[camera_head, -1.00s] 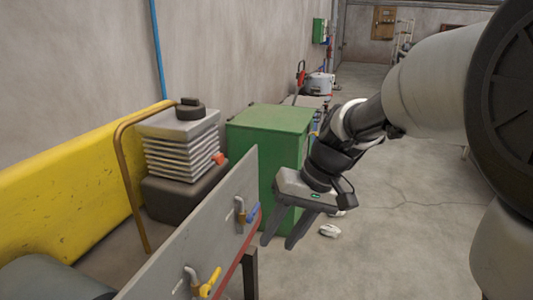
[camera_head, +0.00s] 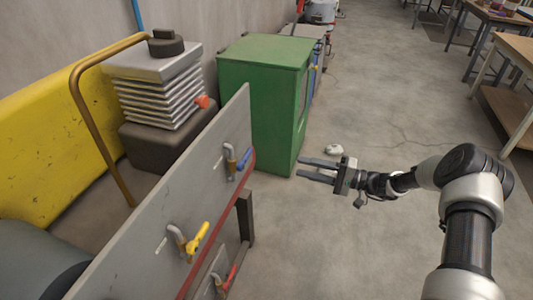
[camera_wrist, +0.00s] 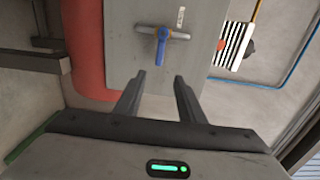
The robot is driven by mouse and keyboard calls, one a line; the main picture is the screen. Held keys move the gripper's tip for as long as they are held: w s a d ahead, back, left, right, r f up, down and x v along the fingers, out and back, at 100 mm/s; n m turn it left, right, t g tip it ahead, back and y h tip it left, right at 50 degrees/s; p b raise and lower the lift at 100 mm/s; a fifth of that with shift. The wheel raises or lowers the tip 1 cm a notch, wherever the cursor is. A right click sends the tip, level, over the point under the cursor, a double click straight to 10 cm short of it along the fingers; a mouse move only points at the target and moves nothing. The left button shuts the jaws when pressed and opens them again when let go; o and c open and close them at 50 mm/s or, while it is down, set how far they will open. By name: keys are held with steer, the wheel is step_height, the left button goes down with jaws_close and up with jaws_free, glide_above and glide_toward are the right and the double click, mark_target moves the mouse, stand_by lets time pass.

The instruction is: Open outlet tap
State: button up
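A grey upright panel (camera_head: 165,235) carries several taps. A blue-handled tap (camera_head: 238,160) is near its far end, a yellow-handled tap (camera_head: 190,240) nearer, and a red-handled tap (camera_head: 226,280) lower down. Which one is the outlet tap I cannot tell. My gripper (camera_head: 314,169) is open and empty, to the right of the panel and apart from the blue tap, its fingers pointing left. In the wrist view the blue tap (camera_wrist: 162,45) is ahead, above the gap between my open fingers (camera_wrist: 160,95). Its handle hangs down from a grey crosswise pipe.
A green cabinet (camera_head: 270,90) stands just behind the panel's far end. A yellow guard (camera_head: 40,160) and a finned grey block (camera_head: 160,90) are behind the panel. A small white item (camera_head: 333,150) lies on the floor. Floor to the right is open; tables stand far right.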

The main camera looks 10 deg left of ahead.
mark_target(250, 155)
steer(key=a, duration=0.5)
steer(key=a+b, duration=0.1)
steer(key=a, duration=0.5)
steer(key=w+a, duration=0.1)
steer(key=a, duration=0.5)
steer(key=shift+a, duration=0.2)
steer(key=shift+c, duration=0.2)
jaws_close()
